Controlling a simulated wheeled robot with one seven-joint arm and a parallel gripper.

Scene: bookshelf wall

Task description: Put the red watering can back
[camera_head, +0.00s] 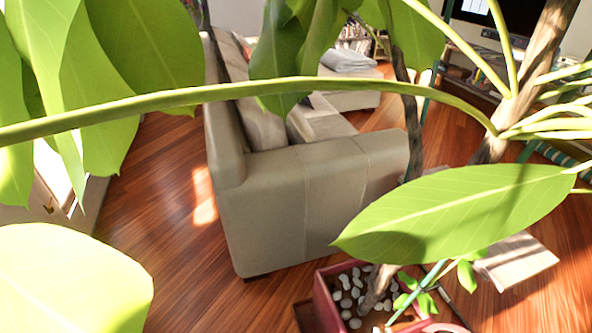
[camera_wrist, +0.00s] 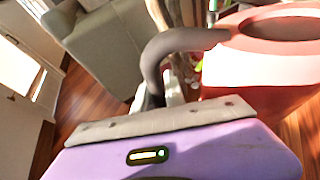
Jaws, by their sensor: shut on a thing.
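The red watering can (camera_wrist: 262,72) fills the right of the wrist view, its round open top tilted towards the camera. Its curved dark grey handle (camera_wrist: 176,44) runs left and down behind the grey edge of my gripper (camera_wrist: 158,118). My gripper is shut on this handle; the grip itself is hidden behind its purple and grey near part. In the head view my gripper does not show. A small pinkish-red curved edge (camera_head: 442,328) at the bottom there may be the can; too little shows to tell.
Large plant leaves (camera_head: 455,213) and a long stem cross the head view closely. The dark red planter (camera_head: 322,300) with white pebbles stands at the bottom. A beige sofa (camera_head: 290,205) is behind it. Wooden floor (camera_head: 150,215) is open to the left.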

